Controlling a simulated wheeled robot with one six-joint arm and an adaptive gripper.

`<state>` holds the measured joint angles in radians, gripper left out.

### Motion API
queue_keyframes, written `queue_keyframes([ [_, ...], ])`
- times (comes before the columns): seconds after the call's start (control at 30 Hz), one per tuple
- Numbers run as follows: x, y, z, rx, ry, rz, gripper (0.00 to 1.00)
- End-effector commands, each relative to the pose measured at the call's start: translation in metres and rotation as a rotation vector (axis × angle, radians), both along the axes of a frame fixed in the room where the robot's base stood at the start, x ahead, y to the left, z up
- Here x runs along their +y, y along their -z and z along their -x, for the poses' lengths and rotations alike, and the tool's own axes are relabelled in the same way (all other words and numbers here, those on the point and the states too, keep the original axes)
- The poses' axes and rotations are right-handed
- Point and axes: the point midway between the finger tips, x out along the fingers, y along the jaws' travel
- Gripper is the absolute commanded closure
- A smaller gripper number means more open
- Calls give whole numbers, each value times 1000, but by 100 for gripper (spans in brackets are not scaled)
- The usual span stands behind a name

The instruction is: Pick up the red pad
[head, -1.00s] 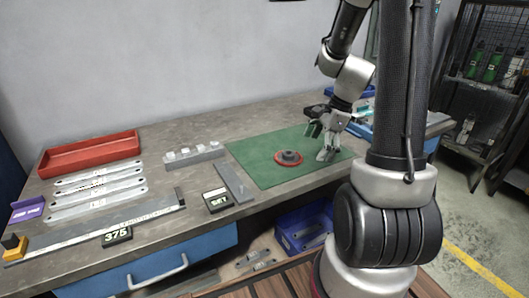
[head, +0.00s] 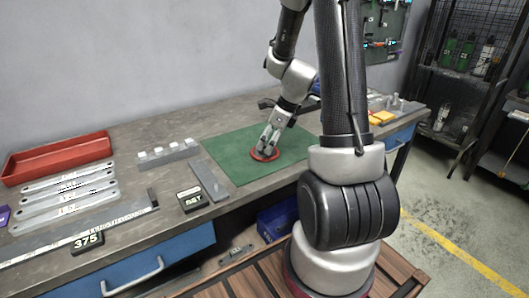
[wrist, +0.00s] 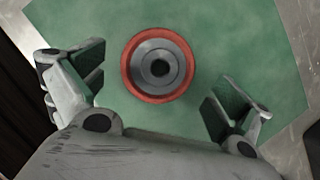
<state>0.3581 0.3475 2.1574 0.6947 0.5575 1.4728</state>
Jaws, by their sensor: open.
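The red pad (wrist: 128,76) is a flat round disc lying on the green mat (head: 235,165). A grey metal ring-shaped piece (wrist: 158,48) with a dark centre hole sits on it, so only a red rim shows. In the head view the red pad (head: 256,157) is partly hidden behind my fingers. My gripper (head: 269,144) points down over the pad. In the wrist view my gripper (wrist: 160,78) is open and empty, with one finger on each side of the pad and visible gaps to both. I cannot tell the exact height of the fingertips.
A grey block with pale pieces (head: 168,153), a flat bar (head: 209,181) and a small sign (head: 191,199) lie left of the mat. A red tray (head: 58,160) and several metal strips are farther left. Small yellow items (head: 382,117) lie to the right.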

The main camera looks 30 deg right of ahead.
Motion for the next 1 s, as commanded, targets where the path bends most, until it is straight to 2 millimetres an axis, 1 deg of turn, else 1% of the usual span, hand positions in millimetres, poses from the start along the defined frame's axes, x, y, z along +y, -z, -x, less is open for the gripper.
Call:
queue_keyframes([
  [0.03,3,8,-2,3,0,-2,0],
  [0.1,5,16,-5,2,-1,-1,0],
  [0.2,7,23,-8,1,0,-1,0],
  [0.4,7,24,-8,-1,-1,0,0],
  [0.43,7,23,-8,-1,-1,0,2],
  [0.73,7,23,-8,-1,-1,0,56],
  [0.8,7,24,-8,-1,-1,1,60],
  [1.0,7,24,-8,0,-1,1,62],
])
